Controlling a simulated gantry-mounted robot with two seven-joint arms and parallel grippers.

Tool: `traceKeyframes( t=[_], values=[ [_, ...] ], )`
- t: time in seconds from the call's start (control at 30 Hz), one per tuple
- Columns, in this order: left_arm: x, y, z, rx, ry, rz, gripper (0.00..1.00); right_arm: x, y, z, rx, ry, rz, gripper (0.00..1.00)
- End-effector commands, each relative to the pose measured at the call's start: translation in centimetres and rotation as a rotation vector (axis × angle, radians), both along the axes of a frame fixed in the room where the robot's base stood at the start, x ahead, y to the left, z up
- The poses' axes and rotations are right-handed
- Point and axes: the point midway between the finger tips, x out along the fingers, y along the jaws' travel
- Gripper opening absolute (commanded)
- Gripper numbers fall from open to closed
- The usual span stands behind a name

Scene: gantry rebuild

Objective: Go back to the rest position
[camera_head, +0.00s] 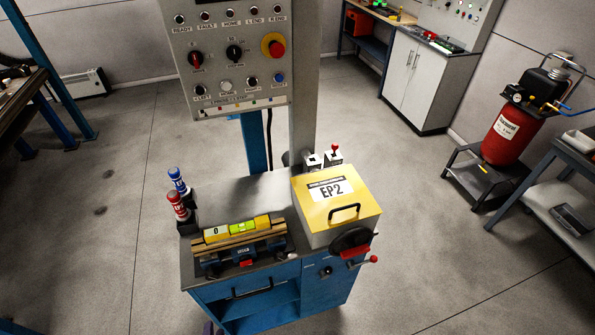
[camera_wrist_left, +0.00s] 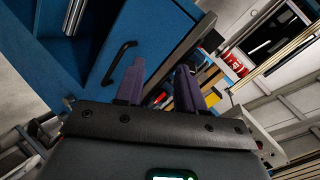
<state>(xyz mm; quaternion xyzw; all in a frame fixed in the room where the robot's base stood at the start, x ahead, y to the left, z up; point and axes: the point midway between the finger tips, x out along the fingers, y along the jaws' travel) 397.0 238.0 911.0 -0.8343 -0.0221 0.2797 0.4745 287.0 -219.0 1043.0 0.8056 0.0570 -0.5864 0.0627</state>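My left gripper (camera_wrist_left: 160,82) shows in the left wrist view, with its two purple-grey fingers apart and nothing between them. Beyond the fingers are a blue cabinet front (camera_wrist_left: 150,38) with a black handle and some coloured items, seen tilted. In the head view only a small purplish tip (camera_head: 209,328), apparently of this gripper, shows at the bottom edge, beside the blue workstation (camera_head: 220,290). My right gripper is in neither view.
The workstation carries a yellow-lidded EP2 box (camera_head: 360,190), a vise with a level (camera_head: 242,226), and red (camera_head: 178,205) and blue (camera_head: 178,181) bottles. A control panel (camera_head: 232,85) stands behind. A red tank (camera_head: 507,135) is at right.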

Motion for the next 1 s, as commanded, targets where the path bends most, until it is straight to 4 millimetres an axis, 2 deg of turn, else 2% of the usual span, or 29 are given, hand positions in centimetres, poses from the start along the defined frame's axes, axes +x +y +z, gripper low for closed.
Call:
traceKeyframes(
  t=[0.07,0.2,0.4,0.57,0.7,0.73,0.77,1.0],
  values=[
    [-0.4,0.5,2.4,-0.173,0.048,0.01,0.38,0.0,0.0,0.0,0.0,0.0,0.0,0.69],
    [-1.7,-0.1,6.8,-0.422,0.169,0.027,0.38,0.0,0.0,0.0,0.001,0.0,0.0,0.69],
    [-4.8,-1.3,12.5,-0.615,0.353,0.099,0.38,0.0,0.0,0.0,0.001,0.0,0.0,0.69],
    [-8.1,-2.0,14.3,-0.685,0.499,0.214,0.38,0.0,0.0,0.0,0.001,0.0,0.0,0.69],
    [-11.2,-1.9,13.2,-0.751,0.622,0.418,0.38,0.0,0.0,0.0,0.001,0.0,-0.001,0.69],
    [-11.1,-1.9,15.1,-0.754,0.613,0.417,0.38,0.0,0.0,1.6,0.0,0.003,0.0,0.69],
    [-11.0,-1.9,16.1,-0.754,0.613,0.413,0.38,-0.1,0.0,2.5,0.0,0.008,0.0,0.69],
    [-11.0,-2.0,22.0,-0.753,0.612,0.41,0.38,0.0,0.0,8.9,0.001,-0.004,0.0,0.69]
  ],
)
